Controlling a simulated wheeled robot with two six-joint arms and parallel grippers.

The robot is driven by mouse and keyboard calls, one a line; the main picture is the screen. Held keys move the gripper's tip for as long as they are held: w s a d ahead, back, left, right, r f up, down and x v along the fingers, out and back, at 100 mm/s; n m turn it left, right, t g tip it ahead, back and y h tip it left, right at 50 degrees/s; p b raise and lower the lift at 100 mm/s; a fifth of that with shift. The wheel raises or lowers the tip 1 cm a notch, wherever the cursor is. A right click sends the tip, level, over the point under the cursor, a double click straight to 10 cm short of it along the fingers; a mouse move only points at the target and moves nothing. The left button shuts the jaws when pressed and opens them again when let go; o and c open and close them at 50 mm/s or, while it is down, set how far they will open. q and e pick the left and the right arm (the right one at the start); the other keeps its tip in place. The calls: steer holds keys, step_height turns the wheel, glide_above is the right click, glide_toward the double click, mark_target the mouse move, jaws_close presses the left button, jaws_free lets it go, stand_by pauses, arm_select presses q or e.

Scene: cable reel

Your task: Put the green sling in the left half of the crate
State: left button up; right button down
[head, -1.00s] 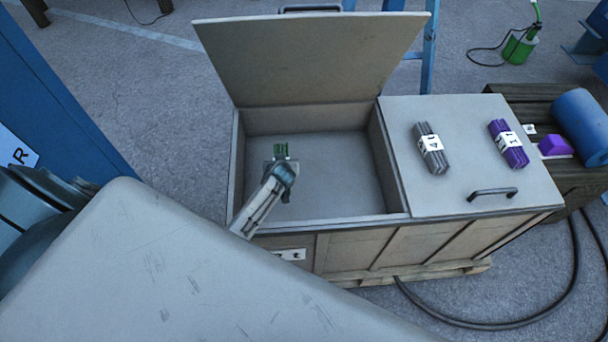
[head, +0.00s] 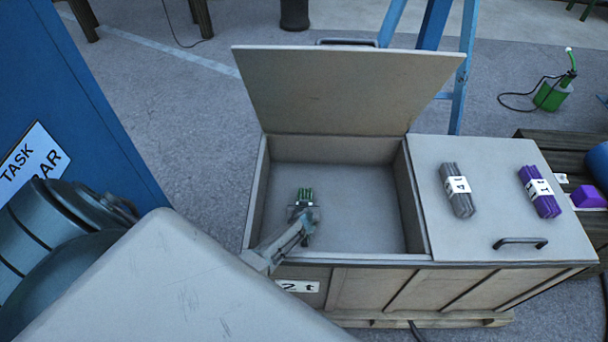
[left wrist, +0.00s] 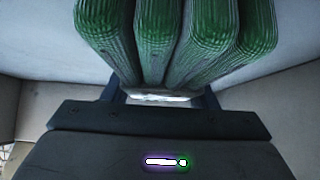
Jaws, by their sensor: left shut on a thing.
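The crate (head: 252,205) has its left half open, with the lid (head: 345,92) raised at the back. The right half is closed by a flat lid (head: 480,225). My left gripper (head: 304,203) reaches over the front wall into the open left half and is shut on the green sling (head: 305,194). In the left wrist view the sling (left wrist: 165,40) shows as several green ribbed folds beyond the gripper body, with pale crate walls around. I cannot tell whether the sling touches the crate floor. My right gripper is not in view.
A grey sling (head: 457,190) and a purple sling (head: 539,192) lie on the closed lid, behind a handle (head: 520,243). A blue ladder (head: 462,70) stands behind the crate. A blue panel (head: 75,110) is at the left.

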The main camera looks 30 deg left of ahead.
arm_select(q)
steer(key=shift+f, duration=0.1)
steer(key=o, duration=1.4)
steer(key=shift+s+r, duration=0.2)
steer(key=shift+r, duration=0.1)
steer(key=shift+p+v, duration=0.45)
steer(key=shift+v, duration=3.15)
